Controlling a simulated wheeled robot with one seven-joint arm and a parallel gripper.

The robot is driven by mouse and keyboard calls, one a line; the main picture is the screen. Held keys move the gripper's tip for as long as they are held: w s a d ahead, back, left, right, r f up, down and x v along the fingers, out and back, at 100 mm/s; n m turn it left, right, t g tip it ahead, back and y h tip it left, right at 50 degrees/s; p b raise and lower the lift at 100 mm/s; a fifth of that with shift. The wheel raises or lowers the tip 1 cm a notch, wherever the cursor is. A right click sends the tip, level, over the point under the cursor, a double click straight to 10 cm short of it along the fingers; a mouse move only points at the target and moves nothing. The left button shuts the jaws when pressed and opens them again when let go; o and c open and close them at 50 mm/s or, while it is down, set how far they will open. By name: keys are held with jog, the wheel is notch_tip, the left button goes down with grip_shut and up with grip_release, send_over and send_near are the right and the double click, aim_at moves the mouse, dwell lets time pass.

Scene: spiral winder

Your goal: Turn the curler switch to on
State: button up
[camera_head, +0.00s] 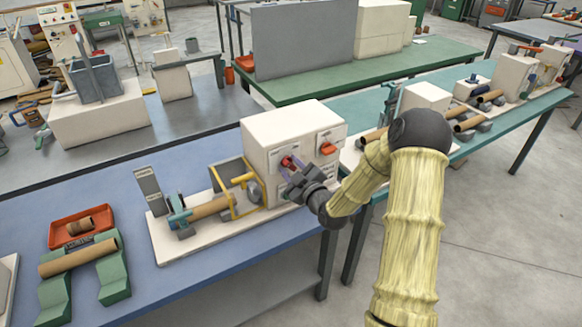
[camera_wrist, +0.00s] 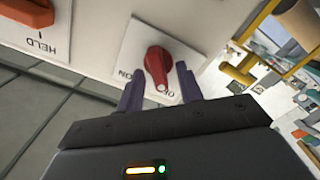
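The curler switch is a red knob (camera_wrist: 158,66) on a white plate on the front of a white box-shaped machine (camera_head: 268,137); it also shows in the head view (camera_head: 286,161). In the wrist view its white-marked tip points down toward a partly hidden label that seems to read OFF. An ON label lies to its left. My gripper (camera_wrist: 160,82) is open, with its two purple fingers apart on either side of the knob's lower end. Whether they touch it I cannot tell. In the head view my gripper (camera_head: 288,172) is right at the machine's front.
An orange knob (camera_head: 328,148) sits to the right on the same panel; near it a HELD label (camera_wrist: 42,48) shows. A winding bench with a brown tube (camera_head: 210,208) and yellow frame stands left of the box. A red tray (camera_head: 82,226) lies further left.

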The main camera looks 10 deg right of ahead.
jog(key=shift+c, duration=0.5)
grip_shut()
jog(key=shift+m+b, duration=0.3)
jog(key=m+b, duration=0.1)
jog(key=m, duration=0.2)
jog(key=shift+d+b, duration=0.15)
jog(key=shift+b, duration=0.25)
jog(key=m+b, duration=0.1)
jog(key=m, duration=0.3)
jog(key=shift+d, duration=0.1)
jog(key=m, duration=0.4)
jog(key=shift+w+d+m, duration=0.1)
jog(key=shift+d+m, duration=0.05)
jog(key=shift+m, duration=0.15)
jog(key=shift+d+f+m, duration=0.1)
jog(key=shift+m, duration=1.8)
